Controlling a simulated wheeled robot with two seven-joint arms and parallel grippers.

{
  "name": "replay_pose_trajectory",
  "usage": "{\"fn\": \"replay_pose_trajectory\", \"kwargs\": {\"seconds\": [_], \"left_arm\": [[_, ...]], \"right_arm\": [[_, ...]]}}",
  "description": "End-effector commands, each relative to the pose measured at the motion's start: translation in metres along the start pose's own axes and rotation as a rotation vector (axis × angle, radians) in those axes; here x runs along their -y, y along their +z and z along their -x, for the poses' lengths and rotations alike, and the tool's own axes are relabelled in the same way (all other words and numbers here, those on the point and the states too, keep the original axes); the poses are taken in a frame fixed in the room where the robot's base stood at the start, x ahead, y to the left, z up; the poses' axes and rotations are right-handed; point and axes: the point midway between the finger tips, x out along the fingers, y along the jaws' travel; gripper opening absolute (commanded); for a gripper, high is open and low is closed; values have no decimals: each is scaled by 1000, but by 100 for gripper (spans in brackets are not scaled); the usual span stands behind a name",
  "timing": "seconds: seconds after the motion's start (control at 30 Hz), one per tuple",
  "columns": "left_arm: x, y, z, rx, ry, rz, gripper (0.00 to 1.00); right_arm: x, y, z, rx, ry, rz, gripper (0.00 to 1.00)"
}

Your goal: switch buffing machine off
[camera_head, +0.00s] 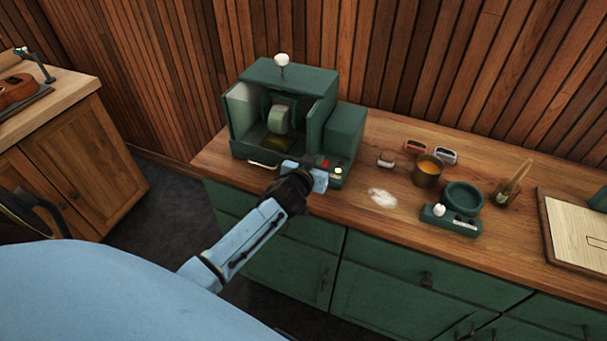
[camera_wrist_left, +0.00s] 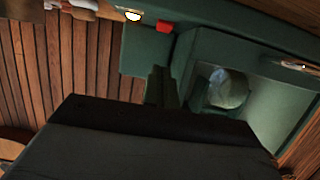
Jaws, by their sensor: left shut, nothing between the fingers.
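The buffing machine (camera_head: 345,130) is a dark green box with an open hood at the back left of the bench, with a pale buffing wheel (camera_head: 279,118) inside. Its front right holds a red button (camera_head: 325,163) and a lit yellowish-white one (camera_head: 338,171). In the left wrist view the red button (camera_wrist_left: 165,26) and the lit one (camera_wrist_left: 133,15) show at the top, above the fingers. My left gripper (camera_head: 318,178) is shut and empty, just in front of the machine, close to the red button. Whether it touches the machine is unclear. My right gripper is not in view.
On the wooden bench (camera_head: 335,217) to the right are a white powder patch (camera_head: 382,198), a copper cup (camera_head: 427,171), a green scale (camera_head: 462,198), a brush in a holder (camera_head: 514,185) and a board (camera_head: 575,230). Another bench (camera_head: 65,85) stands at the left.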

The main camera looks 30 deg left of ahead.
Motion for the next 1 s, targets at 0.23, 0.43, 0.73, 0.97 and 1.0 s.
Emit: {"fn": "replay_pose_trajectory", "kwargs": {"seconds": [0.23,0.43,0.73,0.97,1.0], "left_arm": [[0,16,48,3,0,2,0],[0,21,72,1,-1,2,0],[0,21,79,0,-1,0,0],[0,21,79,0,-1,0,0],[0,21,79,0,-1,0,0]], "right_arm": [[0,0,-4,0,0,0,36],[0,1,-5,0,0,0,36],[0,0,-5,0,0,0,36],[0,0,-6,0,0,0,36],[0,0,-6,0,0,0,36]]}}
